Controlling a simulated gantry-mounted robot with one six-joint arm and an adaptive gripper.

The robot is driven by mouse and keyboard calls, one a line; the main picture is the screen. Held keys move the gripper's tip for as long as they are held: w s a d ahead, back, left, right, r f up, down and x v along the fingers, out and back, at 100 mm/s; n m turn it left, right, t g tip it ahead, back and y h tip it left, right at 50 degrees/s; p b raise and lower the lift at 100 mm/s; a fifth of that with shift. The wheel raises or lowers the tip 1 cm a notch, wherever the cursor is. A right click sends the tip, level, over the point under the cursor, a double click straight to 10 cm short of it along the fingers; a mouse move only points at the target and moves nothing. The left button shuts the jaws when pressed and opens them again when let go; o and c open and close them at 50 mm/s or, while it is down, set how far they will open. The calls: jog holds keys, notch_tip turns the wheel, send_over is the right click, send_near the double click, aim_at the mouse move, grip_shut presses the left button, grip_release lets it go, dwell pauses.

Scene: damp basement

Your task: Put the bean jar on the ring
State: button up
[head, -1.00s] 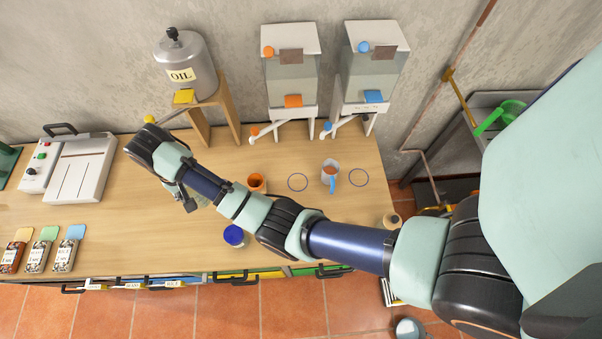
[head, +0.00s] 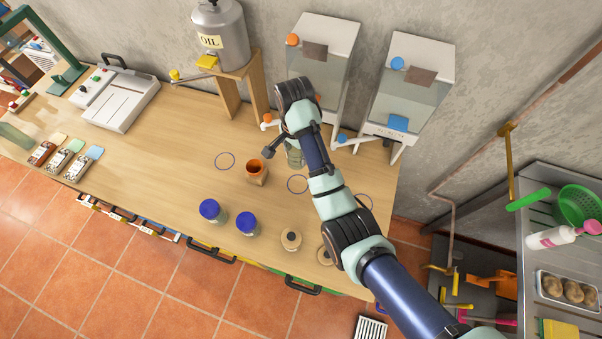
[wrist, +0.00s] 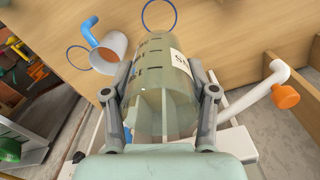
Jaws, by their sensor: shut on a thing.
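My gripper (wrist: 160,95) is shut on a clear, greenish jar (wrist: 160,72) with dark marks and a white label, only partly readable, starting with "S". I cannot tell what is inside it. In the head view the jar (head: 294,158) shows beneath my gripper, on the wall side of the middle blue ring (head: 297,184). This ring is empty and also shows beyond the jar in the wrist view (wrist: 158,15). Another empty ring (head: 225,161) lies left of an orange cup (head: 256,173). A third ring (head: 363,202) is partly hidden by my arm.
A mug with a blue handle (wrist: 112,52) stands close beside the jar in the wrist view; my arm hides it in the head view. Dispensers (head: 322,50) stand behind.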

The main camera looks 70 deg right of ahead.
aim_at(297, 159)
notch_tip(297, 159, down, 16)
jog(key=b, duration=0.3)
jog(key=shift+s+f, duration=0.1)
jog(key=o, duration=1.3)
jog(key=shift+f, duration=0.15)
jog(key=shift+o, duration=0.2)
notch_tip(297, 159, up, 12)
jog(key=shift+r+p, duration=0.15)
jog(key=shift+p, duration=0.85)
